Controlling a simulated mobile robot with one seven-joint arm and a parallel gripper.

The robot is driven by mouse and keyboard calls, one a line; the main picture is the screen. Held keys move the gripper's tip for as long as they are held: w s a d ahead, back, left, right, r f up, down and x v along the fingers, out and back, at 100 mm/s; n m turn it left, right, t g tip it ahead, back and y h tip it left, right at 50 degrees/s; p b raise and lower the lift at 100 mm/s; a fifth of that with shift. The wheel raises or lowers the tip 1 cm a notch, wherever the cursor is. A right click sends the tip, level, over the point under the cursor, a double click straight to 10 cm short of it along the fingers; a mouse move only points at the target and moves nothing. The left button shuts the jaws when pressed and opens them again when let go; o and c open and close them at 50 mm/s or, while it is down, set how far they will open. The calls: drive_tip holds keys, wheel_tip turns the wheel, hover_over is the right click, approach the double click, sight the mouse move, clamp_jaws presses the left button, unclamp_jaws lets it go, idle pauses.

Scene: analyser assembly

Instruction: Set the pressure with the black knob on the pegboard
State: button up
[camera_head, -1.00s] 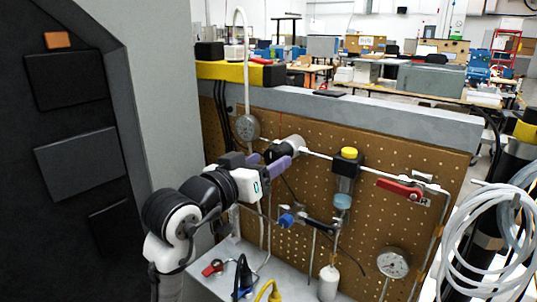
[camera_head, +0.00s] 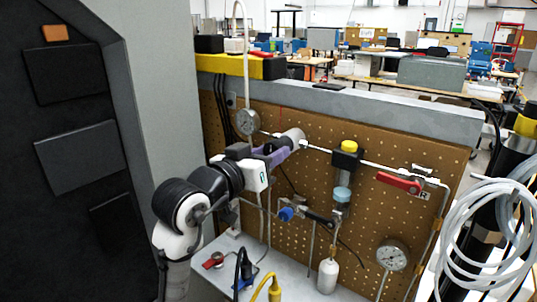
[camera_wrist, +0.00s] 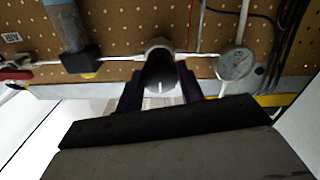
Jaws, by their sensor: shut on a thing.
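The black knob (camera_wrist: 160,70) sits on the line along the pegboard (camera_head: 420,240), with a pale mark on its face in the wrist view. My gripper (camera_head: 280,148) is shut on it, with one purple finger on each side. In the head view my fingers mostly hide the knob, and only the silvery body (camera_head: 296,136) behind it shows. A round pressure gauge (camera_head: 248,122) is just left of the knob; it also shows in the wrist view (camera_wrist: 236,64). Its reading is too small to tell.
Right of the knob are a yellow-topped filter unit (camera_head: 347,155) and a red-handled valve (camera_head: 398,183). A second gauge (camera_head: 392,255) stands lower right. Cables lie on the white bench (camera_head: 210,280) below. A grey cabinet wall (camera_head: 160,90) is close on the left.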

drive_tip(key=shift+f+m+b, duration=0.15)
drive_tip(key=shift+m+b, duration=0.15)
drive_tip(key=shift+b, duration=0.05)
drive_tip(key=shift+m+b, duration=7)
drive_tip(key=shift+m, duration=4.1)
drive_tip(key=o, duration=1)
drive_tip(key=shift+s, duration=0.1)
drive_tip(key=b+v, duration=0.1)
drive_tip(key=v, duration=1.2)
drive_tip(key=shift+s+a+b, duration=0.25)
drive_tip(key=shift+b, duration=0.1)
